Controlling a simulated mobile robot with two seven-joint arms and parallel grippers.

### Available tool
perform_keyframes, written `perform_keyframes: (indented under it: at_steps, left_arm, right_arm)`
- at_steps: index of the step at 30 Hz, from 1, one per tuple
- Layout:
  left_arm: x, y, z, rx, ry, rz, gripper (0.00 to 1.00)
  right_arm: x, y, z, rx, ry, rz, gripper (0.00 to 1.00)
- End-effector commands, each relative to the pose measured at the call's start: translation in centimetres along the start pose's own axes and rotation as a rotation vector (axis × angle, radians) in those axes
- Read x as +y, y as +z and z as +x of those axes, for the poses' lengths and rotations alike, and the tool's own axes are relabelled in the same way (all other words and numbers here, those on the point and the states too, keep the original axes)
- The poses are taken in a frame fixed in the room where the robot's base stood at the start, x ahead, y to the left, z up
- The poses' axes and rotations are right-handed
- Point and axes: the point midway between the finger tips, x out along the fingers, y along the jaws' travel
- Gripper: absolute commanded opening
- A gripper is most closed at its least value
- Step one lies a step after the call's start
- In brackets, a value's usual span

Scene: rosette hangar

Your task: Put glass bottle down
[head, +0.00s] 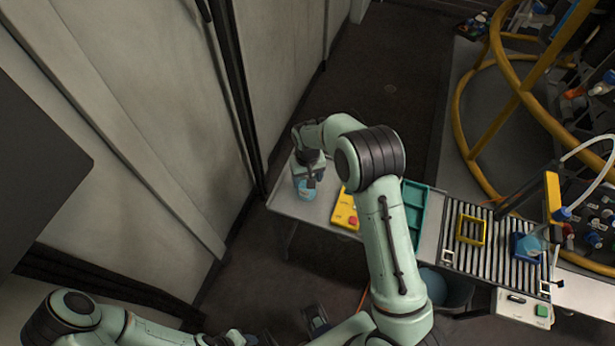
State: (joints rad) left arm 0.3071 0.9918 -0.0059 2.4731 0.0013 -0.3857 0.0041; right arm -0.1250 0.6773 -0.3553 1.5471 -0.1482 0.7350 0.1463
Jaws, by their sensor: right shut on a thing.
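The glass bottle (305,190), with blue in it, is at the left end of the grey table (322,208). My right gripper (309,176) reaches down over it from above and is shut on it. The bottle looks upright and low over the tabletop; I cannot tell whether its base touches. My left arm lies along the bottom edge of the view, and the state of its gripper cannot be made out there.
A yellow box with a red button (345,211) stands right of the bottle, then a teal tray (413,205), partly behind my right arm. Further right are a roller conveyor (485,262), a yellow frame (470,229) and a flask in a blue holder (527,246). A wall panel (200,130) rises at left.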

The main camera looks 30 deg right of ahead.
Motion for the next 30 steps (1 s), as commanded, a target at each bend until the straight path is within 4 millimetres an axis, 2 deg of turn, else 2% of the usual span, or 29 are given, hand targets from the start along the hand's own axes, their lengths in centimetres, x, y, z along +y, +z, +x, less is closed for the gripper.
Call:
perform_keyframes:
  at_steps: [4,5,6,7,15,19,23,30]
  left_arm:
    - [-0.1,0.1,0.3,-0.001,0.0,-0.001,0.43]
    - [-0.1,0.0,0.2,-0.001,0.0,0.0,0.43]
    - [-0.1,0.0,0.2,-0.001,0.0,0.0,0.43]
    - [-0.1,0.0,0.2,-0.001,0.0,0.0,0.43]
    - [-0.1,0.0,0.2,-0.001,0.0,0.0,0.43]
    - [0.0,0.0,-0.1,0.0,0.0,0.0,0.43]
    - [0.1,0.0,-0.2,0.001,0.0,0.0,0.43]
    - [0.2,-0.1,-0.6,0.003,0.001,0.001,0.43]
  right_arm:
    - [0.0,0.0,0.4,0.001,0.0,0.0,0.25]
    - [0.0,0.0,0.4,0.0,0.0,0.0,0.79]
    - [0.0,0.0,0.3,0.0,0.0,0.0,0.92]
    - [0.0,0.0,0.3,0.0,0.0,0.0,0.94]
    - [0.0,0.0,0.2,0.0,0.0,0.0,0.94]
    - [0.0,-0.1,-0.7,0.003,0.0,0.0,0.94]
    - [0.0,-0.1,-3.0,0.005,-0.001,0.0,0.94]
    - [0.0,-0.1,-8.2,0.004,-0.001,0.0,0.94]
